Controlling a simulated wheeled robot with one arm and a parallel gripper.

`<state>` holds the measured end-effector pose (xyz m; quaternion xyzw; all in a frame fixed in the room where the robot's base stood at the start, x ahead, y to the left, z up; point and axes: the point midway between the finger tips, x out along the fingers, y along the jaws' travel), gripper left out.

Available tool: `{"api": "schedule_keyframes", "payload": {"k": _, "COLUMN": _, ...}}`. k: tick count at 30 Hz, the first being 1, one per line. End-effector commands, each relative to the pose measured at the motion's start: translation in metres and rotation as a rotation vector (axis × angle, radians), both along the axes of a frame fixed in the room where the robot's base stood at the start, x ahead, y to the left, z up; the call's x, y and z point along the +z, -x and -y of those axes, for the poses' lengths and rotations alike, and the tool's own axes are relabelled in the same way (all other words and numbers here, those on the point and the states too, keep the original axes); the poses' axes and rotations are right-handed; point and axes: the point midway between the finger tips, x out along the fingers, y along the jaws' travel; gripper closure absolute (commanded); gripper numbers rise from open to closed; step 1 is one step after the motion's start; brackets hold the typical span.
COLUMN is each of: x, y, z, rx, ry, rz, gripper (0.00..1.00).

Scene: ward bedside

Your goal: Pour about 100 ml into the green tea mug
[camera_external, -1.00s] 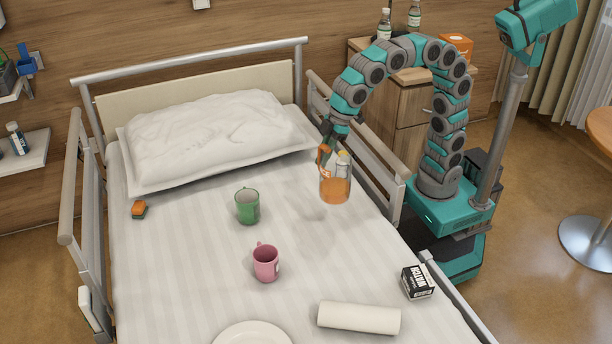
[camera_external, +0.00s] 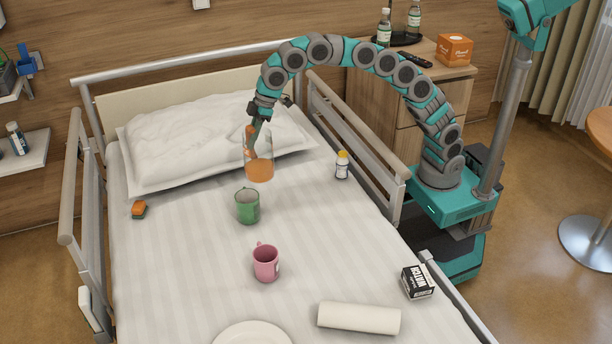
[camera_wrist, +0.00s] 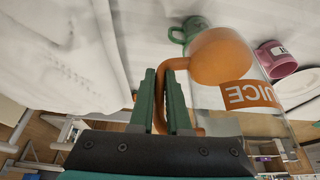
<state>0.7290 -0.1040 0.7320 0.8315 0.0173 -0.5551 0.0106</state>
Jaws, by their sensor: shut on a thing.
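The green mug (camera_external: 247,206) stands upright on the bed, above and left of the pink mug. It also shows at the top of the wrist view (camera_wrist: 187,30), partly hidden by the jug. My gripper (camera_external: 256,130) is shut on the orange handle of a clear juice jug (camera_external: 258,160) with orange liquid in its lower part. In the wrist view the green fingers (camera_wrist: 167,105) close on the handle, and the jug (camera_wrist: 275,110) bears a JUICE label. The jug hangs nearly upright, just behind the green mug in the external view and apart from it.
A pink mug (camera_external: 266,263), a white roll (camera_external: 358,318), a plate (camera_external: 252,335) and a black-and-white box (camera_external: 417,282) are on the bed. A small yellow-capped bottle (camera_external: 342,165) stands by the right rail (camera_external: 355,140). The pillow (camera_external: 215,140) lies behind the jug.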

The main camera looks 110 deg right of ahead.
Motion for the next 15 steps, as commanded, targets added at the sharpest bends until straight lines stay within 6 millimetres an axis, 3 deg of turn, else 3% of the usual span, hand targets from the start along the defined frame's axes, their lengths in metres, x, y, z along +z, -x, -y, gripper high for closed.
{"api": "schedule_keyframes", "payload": {"k": 9, "x": -0.016, "y": -0.025, "z": 0.085, "rx": -0.068, "ry": -0.001, "rz": -0.003, "gripper": 1.0}}
{"api": "schedule_keyframes", "payload": {"k": 15, "x": -0.025, "y": -0.03, "z": 0.125, "rx": -0.099, "ry": 0.001, "rz": -0.001, "gripper": 1.0}}
